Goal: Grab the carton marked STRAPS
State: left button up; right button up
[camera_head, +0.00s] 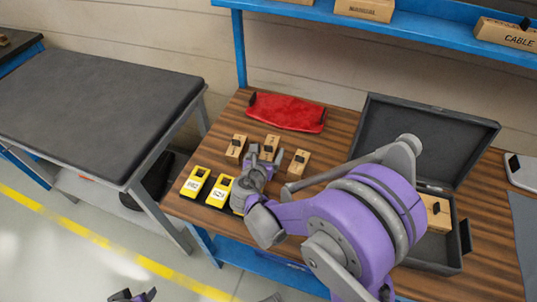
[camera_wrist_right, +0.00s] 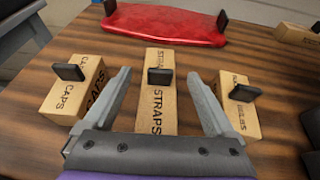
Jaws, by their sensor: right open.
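The STRAPS carton (camera_wrist_right: 156,115) is a tan box with a black tab on top, standing on the wooden bench between two similar cartons. In the head view the carton (camera_head: 270,142) is partly hidden by my right gripper. My right gripper (camera_head: 266,160) is open. In the right wrist view its fingers (camera_wrist_right: 159,82) stand apart on either side of the STRAPS carton, with a gap showing on both sides. A small dark and purple part of my left gripper (camera_head: 134,296) shows at the bottom edge of the head view; its jaws are unclear.
The CAPS carton (camera_wrist_right: 75,88) is close on the left; another carton (camera_wrist_right: 236,106) is close on the right. Yellow boxes (camera_head: 195,181) sit in front. An open grey case (camera_head: 425,135) is on the right.

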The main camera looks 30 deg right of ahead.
jog(key=shift+x, duration=0.75)
grip_shut()
